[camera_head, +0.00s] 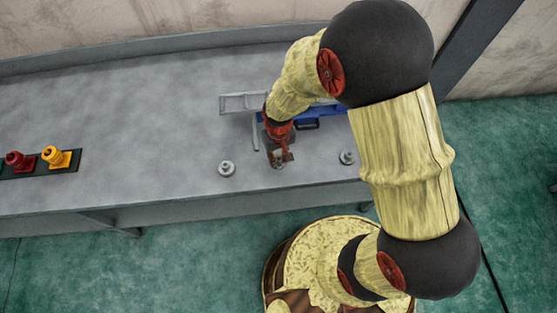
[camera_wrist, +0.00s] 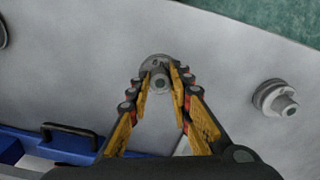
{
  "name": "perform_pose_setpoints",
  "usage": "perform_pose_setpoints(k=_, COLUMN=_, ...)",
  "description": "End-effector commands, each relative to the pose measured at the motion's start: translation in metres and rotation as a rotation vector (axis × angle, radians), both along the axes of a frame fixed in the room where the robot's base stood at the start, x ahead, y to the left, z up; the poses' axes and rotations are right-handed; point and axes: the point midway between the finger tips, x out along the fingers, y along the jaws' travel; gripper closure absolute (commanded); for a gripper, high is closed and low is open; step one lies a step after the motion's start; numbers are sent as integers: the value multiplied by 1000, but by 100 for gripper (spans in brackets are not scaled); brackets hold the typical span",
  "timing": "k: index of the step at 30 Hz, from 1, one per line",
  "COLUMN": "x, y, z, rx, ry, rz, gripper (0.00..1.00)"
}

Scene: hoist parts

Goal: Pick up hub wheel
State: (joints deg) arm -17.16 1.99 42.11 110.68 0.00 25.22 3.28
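A grey hub wheel (camera_wrist: 157,66) with a round flange and raised boss is between my fingertips in the wrist view. In the head view it is partly hidden by my gripper (camera_head: 278,160). In the wrist view my gripper (camera_wrist: 160,78) has one yellow finger on each side of the boss, very close to it. Contact cannot be made out. A second hub wheel (camera_head: 226,169) stands left of my gripper and also shows in the wrist view (camera_wrist: 275,98). A third hub wheel (camera_head: 347,157) stands to the right, cut off in the wrist view (camera_wrist: 2,34).
A blue case (camera_head: 330,112) with a dark handle (camera_wrist: 70,132) lies behind my gripper, beside a grey frame (camera_head: 242,103). A dark tray (camera_head: 74,160) with a red part (camera_head: 19,161) and a yellow part (camera_head: 56,157) is far left. The table between is clear.

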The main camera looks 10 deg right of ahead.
Motion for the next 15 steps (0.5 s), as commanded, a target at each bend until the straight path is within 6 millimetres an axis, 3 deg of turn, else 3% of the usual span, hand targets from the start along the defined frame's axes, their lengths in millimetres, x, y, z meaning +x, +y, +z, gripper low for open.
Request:
perform_pose_setpoints(k=9, x=0, y=0, z=0, rx=0, ry=0, rz=0, gripper=99)
perform_pose_setpoints(k=15, x=0, y=0, z=0, rx=0, ry=0, rz=0, gripper=100)
